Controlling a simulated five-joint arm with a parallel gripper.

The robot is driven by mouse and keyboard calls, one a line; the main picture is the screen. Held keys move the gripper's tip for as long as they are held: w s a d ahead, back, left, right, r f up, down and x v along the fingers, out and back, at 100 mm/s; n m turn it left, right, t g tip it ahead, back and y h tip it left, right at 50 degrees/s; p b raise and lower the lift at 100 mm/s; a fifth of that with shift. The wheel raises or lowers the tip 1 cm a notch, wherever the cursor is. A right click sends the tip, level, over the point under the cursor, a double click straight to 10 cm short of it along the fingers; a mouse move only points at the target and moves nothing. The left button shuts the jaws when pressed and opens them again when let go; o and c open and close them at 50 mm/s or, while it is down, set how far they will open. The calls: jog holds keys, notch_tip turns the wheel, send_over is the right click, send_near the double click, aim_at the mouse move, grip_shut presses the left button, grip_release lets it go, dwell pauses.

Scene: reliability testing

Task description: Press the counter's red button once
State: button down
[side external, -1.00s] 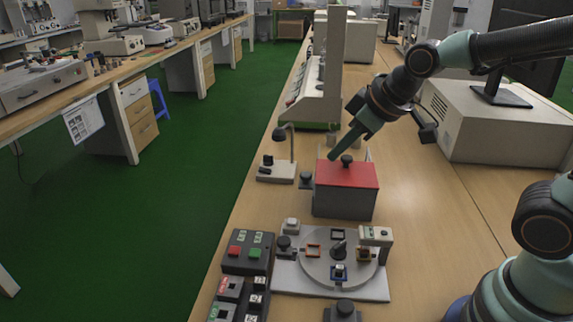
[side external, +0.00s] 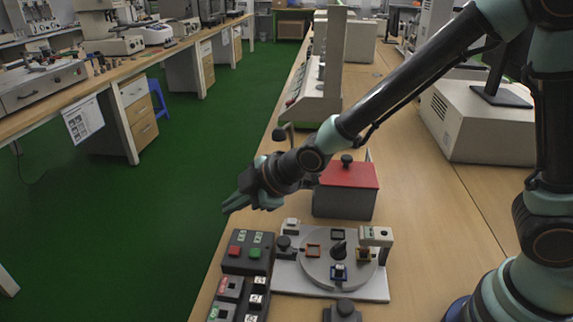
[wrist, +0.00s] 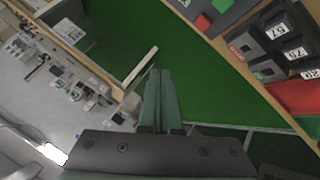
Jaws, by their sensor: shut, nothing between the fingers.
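A dark box (side external: 245,265) with a red button (side external: 235,250) on its left and a green button (side external: 255,253) on its right sits at the bench's left edge. My gripper (side external: 230,206) is shut and empty. It is in the air above and beyond that box, apart from it, with its fingertips pointing left past the bench edge. In the wrist view the closed fingers (wrist: 160,76) point over the green floor. Parts of the red button (wrist: 183,2) and green button (wrist: 203,22) show at that view's top edge.
A dark panel (side external: 241,298) with several switches and number labels lies in front of the button box. A round turntable fixture (side external: 318,277) stands to the right. Behind it is a grey box with a red lid (side external: 350,174). Left of the bench is open floor (side external: 130,230).

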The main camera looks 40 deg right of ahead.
aim_at(240, 251)
jog(key=shift+f, duration=0.1)
jog(key=shift+f, duration=4.3)
jog(key=shift+f, duration=0.1)
jog(key=shift+f, duration=0.3)
jog(key=shift+f, duration=0.4)
jog(key=shift+r, duration=0.1)
jog(key=shift+d+r, duration=0.1)
jog(key=shift+r, duration=0.65)
jog(key=shift+r, duration=2.5)
